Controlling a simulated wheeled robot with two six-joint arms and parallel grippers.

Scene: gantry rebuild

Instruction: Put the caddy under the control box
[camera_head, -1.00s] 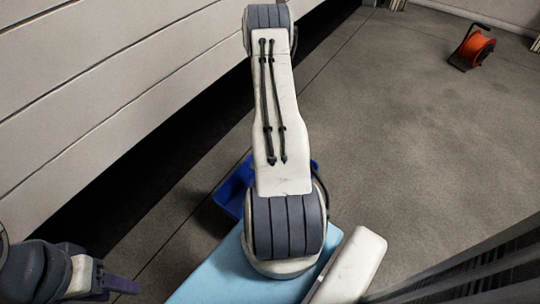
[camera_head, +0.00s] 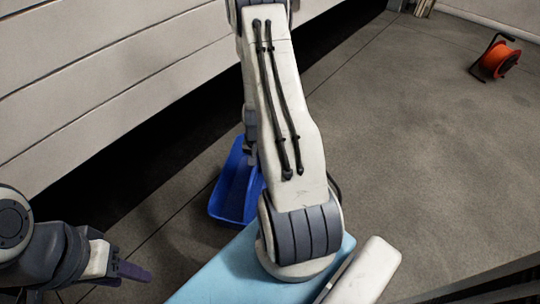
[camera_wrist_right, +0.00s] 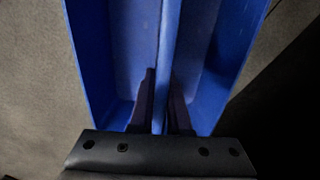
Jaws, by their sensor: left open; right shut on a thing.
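The caddy is a blue open tray (camera_head: 228,196) with a central divider, low beside the dark gap under the pale panelled wall in the head view. In the right wrist view the caddy (camera_wrist_right: 98,62) fills the middle, and my right gripper (camera_wrist_right: 161,76) is shut on its central divider, one finger on each side. In the head view my right arm hides that gripper and part of the caddy. My left gripper (camera_head: 134,272) is open and empty at the lower left, apart from the caddy. I cannot make out a control box for sure.
The pale panelled wall (camera_head: 110,70) runs along the left, with a dark gap beneath it. An orange cable reel (camera_head: 497,60) stands on the floor at the far right. The grey concrete floor (camera_head: 410,130) between is clear.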

